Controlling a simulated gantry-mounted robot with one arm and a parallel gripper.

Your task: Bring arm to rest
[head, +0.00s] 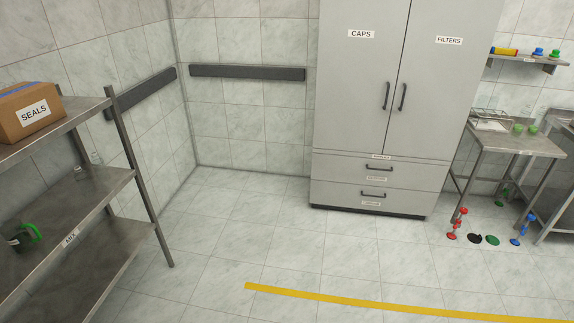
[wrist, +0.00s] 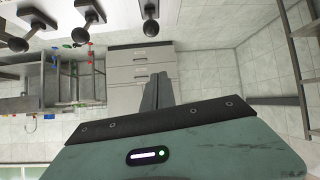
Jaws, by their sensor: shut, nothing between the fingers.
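My gripper (wrist: 159,78) shows in the wrist view, with its two dark fingers close together and nothing between them. It is up in open air, apart from any surface, and the room appears upside down behind it. In the wrist view the drawers of the grey cabinet (wrist: 140,55) lie far beyond the fingertips. The arm and gripper are not in the head view.
The tall cabinet (head: 360,75) labelled CAPS and FILTERS stands shut at the back wall. A metal rack (head: 90,190) with a SEALS box (head: 30,113) is at left. A steel table (head: 525,146) is at right. Small coloured parts lie near its legs. The middle floor is clear.

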